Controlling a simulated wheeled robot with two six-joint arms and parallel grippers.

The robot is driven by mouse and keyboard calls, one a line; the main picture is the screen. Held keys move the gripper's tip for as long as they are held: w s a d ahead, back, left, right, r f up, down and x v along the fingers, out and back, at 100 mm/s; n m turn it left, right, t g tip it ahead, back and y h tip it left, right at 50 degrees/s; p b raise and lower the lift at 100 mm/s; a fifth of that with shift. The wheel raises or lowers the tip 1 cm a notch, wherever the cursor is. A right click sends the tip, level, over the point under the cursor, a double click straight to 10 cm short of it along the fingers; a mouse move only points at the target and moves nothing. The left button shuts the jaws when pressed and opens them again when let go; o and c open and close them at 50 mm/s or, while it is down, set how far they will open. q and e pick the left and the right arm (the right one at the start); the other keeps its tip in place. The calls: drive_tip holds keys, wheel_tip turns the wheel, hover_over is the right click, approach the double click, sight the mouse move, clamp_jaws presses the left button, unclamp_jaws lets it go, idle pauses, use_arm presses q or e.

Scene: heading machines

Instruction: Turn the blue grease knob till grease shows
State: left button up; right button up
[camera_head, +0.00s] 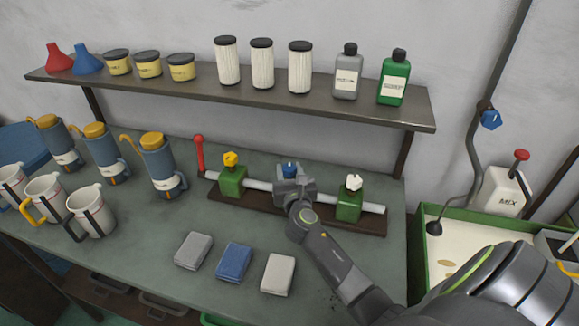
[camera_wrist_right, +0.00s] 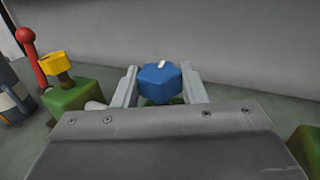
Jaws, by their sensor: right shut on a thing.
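The blue grease knob (camera_head: 290,169) is the middle one of three knobs along a silver pipe on a dark base. My right gripper (camera_head: 291,184) reaches it from the front and is shut on it. In the right wrist view the blue knob (camera_wrist_right: 160,82) sits between the two grey fingers, with a white mark on its top. The block under it is mostly hidden by my gripper. No grease can be made out in either view. My left gripper is not in view.
A yellow knob (camera_head: 230,159) and a white knob (camera_head: 354,182) stand on green blocks either side. A red-topped lever (camera_head: 199,153) rises at the pipe's left end. Three cloths (camera_head: 234,261) lie in front. A shelf (camera_head: 210,88) with bottles overhangs behind.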

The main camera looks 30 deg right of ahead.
drive_tip(key=n+y+p, duration=0.1)
drive_tip(key=y, duration=0.1)
drive_tip(key=n+t+y+p, duration=0.1)
drive_tip(key=y, duration=0.1)
drive_tip(key=shift+d+r+n, duration=0.15)
drive_tip(key=shift+r+n, duration=0.05)
drive_tip(key=shift+n, duration=0.2)
drive_tip(key=shift+f+n+t+y, duration=0.1)
drive_tip(key=shift+n+t+y, duration=0.2)
drive_tip(key=shift+n+y, duration=0.65)
drive_tip(key=n+y, duration=0.1)
drive_tip(key=y, duration=0.1)
drive_tip(key=shift+y, duration=0.35)
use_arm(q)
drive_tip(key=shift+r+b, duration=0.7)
use_arm(e)
drive_tip(key=shift+d+n+y, duration=0.1)
drive_tip(key=shift+n+y, duration=0.85)
drive_tip(key=shift+y, duration=0.45)
drive_tip(key=o, duration=1)
drive_tip(key=shift+f, duration=0.1)
drive_tip(key=shift+c, duration=0.2)
